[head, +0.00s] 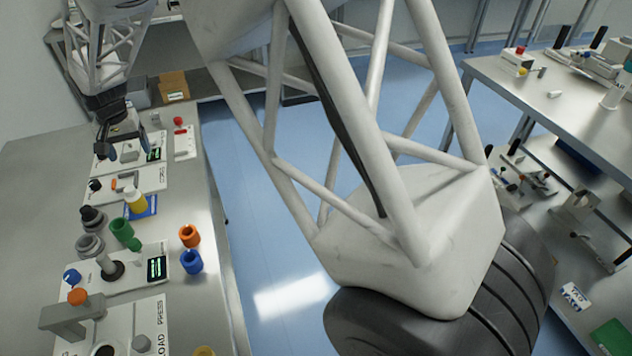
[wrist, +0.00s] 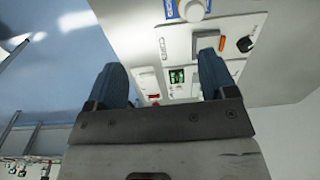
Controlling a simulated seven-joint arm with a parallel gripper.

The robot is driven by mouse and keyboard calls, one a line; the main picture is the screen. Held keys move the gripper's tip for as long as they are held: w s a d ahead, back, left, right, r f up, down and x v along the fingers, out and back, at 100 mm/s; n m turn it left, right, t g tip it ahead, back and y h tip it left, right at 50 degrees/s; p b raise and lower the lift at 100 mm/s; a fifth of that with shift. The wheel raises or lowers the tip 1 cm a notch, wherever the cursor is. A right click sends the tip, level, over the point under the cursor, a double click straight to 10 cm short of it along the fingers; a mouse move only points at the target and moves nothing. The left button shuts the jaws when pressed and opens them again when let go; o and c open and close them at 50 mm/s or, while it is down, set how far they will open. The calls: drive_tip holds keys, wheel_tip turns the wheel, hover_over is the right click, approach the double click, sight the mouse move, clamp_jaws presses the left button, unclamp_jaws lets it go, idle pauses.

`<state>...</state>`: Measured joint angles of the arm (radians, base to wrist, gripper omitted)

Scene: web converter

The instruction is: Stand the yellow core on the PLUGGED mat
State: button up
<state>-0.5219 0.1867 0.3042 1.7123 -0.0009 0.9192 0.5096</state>
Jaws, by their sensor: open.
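A yellow core (head: 136,204) with a pale top stands upright at the blue mat (head: 151,208) on the left bench; the mat's lettering is too small to read. Another yellow piece (head: 204,351) is cut off by the bottom edge. In the wrist view, a pale round top (wrist: 193,9) shows over a blue mat edge (wrist: 170,10) at the top. My gripper (head: 120,145) is open and empty, above the far part of the bench. Its two blue fingers (wrist: 162,85) stand wide apart in the wrist view, with nothing between them but background.
Green cores (head: 121,229), an orange core (head: 189,236), a blue core (head: 191,262) and dark rings (head: 92,218) stand on the left bench. A post device with a display (head: 156,268) and a press (head: 75,317) are nearer. A floor gap separates the right bench (head: 540,95).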

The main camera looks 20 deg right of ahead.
drive_tip(key=s+d+r, duration=0.4)
drive_tip(key=s+d, duration=0.1)
drive_tip(key=d, duration=0.4)
drive_tip(key=s+d+r+t, duration=0.1)
drive_tip(key=s+d+r, duration=0.4)
drive_tip(key=d, duration=0.3)
drive_tip(key=s+d+r, duration=0.4)
drive_tip(key=s+d, duration=0.2)
drive_tip(key=d, duration=0.3)
drive_tip(key=s+d, duration=0.4)
drive_tip(key=s, duration=0.4)
drive_tip(key=s+d+f+t, duration=0.1)
drive_tip(key=s+d, duration=0.4)
drive_tip(key=s, duration=0.3)
drive_tip(key=s+d, duration=0.5)
drive_tip(key=s, duration=0.3)
drive_tip(key=shift+d+f, duration=0.15)
drive_tip(key=shift+f, duration=0.1)
